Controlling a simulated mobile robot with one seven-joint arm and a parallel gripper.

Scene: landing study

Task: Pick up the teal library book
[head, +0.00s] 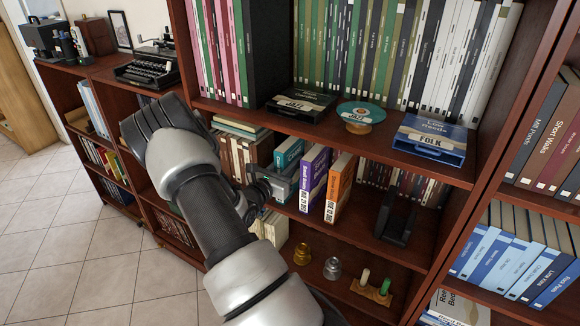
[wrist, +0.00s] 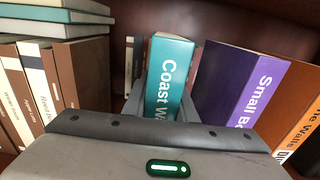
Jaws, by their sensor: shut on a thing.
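The teal library book (head: 287,153) stands upright on the middle shelf, left of a purple book. In the wrist view the teal book (wrist: 168,72) is straight ahead, with part of the title "Coast" readable on its spine. My gripper (head: 277,184) reaches into the shelf from the left, and its fingers are shut on the teal book, one on each side. The lower part of the book is hidden behind my gripper.
The purple book (head: 314,178) and an orange book (head: 339,187) stand close on the right. Brown books with a flat stack (wrist: 55,22) on the left flank the gripper. The shelf above holds a teal disc (head: 361,112) and a blue tray (head: 428,138).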

